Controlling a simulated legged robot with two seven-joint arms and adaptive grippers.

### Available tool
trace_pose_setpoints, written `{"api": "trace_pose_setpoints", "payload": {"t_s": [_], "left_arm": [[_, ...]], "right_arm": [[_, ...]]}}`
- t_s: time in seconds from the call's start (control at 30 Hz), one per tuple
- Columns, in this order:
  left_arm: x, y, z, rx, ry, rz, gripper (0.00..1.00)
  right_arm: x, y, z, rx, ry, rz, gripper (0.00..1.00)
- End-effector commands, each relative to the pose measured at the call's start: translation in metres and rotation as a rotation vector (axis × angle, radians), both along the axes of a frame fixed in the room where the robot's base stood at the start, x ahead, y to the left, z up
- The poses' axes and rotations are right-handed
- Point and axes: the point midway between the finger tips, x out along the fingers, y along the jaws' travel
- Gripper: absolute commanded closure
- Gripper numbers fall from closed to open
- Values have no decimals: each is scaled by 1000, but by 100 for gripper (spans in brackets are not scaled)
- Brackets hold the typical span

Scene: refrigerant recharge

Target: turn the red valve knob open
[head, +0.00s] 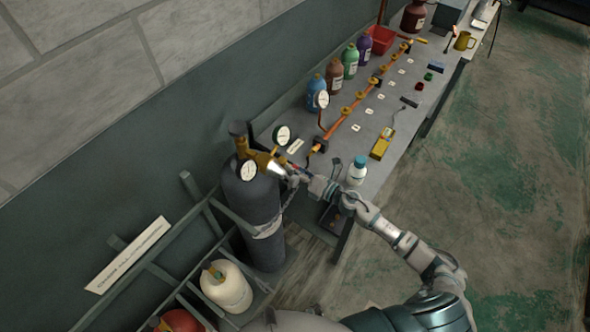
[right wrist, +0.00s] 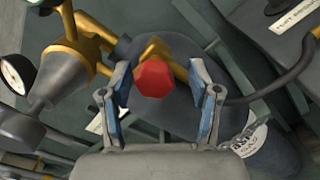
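The red valve knob (right wrist: 155,78) is faceted and sits on brass fittings at the top of a dark gas cylinder (head: 253,205). In the right wrist view it lies between the two blue-padded fingers of my right gripper (right wrist: 161,82), with a visible gap on each side. That gripper is open and holds nothing. In the head view my right gripper (head: 283,172) is beside the cylinder's brass valve and gauges (head: 248,170); the knob is not clearly made out there. How far the fingertips reach past the knob is hard to tell. My left gripper is not in view.
A rack with a cream tank (head: 227,287) and a red tank (head: 180,321) stands below. A dark hose (right wrist: 275,85) runs right of the gripper.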

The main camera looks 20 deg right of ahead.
Motion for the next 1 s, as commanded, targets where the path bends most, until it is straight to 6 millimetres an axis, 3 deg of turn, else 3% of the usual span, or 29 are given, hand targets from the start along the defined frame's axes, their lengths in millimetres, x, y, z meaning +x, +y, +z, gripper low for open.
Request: {"api": "trace_pose_setpoints", "payload": {"t_s": [0.23, 0.7, 1.0], "left_arm": [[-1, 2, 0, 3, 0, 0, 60], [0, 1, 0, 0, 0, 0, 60], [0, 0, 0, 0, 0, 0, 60]], "right_arm": [[-8, -6, 2, 2, -1, -1, 38], [-79, -64, -1, 1, 3, -1, 38], [-94, -75, -1, 1, 1, 0, 38]]}}
